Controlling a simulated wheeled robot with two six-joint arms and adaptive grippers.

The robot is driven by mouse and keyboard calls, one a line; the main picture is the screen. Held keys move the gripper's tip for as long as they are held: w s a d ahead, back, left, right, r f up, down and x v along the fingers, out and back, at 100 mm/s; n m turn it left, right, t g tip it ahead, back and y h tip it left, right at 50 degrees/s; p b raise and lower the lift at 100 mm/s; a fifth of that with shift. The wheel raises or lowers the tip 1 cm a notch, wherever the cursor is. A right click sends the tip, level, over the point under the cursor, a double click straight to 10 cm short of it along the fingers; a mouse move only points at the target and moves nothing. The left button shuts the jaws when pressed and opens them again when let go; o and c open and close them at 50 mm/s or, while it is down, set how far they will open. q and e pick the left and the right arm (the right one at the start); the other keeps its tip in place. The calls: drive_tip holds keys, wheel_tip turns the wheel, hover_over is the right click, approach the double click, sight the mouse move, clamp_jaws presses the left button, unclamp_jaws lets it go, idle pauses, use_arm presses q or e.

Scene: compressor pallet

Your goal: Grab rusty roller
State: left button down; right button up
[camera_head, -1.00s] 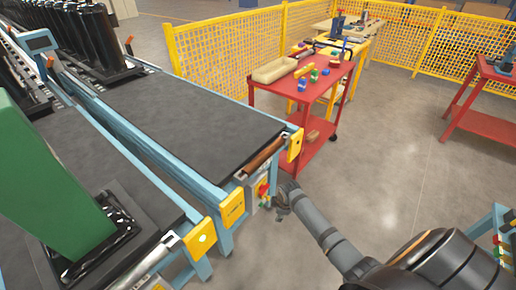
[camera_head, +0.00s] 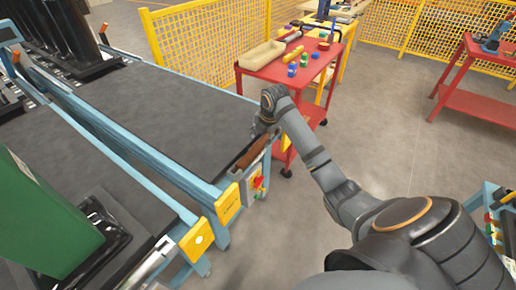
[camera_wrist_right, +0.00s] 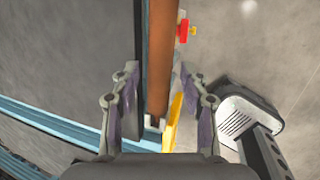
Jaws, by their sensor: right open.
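The rusty roller (camera_head: 252,152) is a brown cylinder at the end of the dark conveyor, in the head view. In the right wrist view the roller (camera_wrist_right: 158,55) runs lengthwise between my fingers, its near end at a pale bracket. My right gripper (camera_head: 263,130) is over the far end of the roller and hides part of it. In the right wrist view the gripper (camera_wrist_right: 159,85) is open, one finger on each side of the roller, with no clear contact. I cannot tell how far above it the fingers are. My left gripper is not in view.
Yellow end plates (camera_head: 228,204) and a red emergency button (camera_head: 259,182) sit beside the roller. A second, shiny metal roller (camera_head: 152,262) is on the nearer conveyor. A red cart (camera_head: 262,72) with small items stands behind my right arm.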

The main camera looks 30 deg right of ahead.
sight(259, 145)
drive_tip(key=x, duration=0.7)
drive_tip(key=shift+w+d+f, duration=0.15)
drive_tip(key=shift+d+f, duration=0.2)
drive_tip(key=shift+d, duration=0.05)
drive_tip(key=shift+r, duration=0.15)
clamp_jaws()
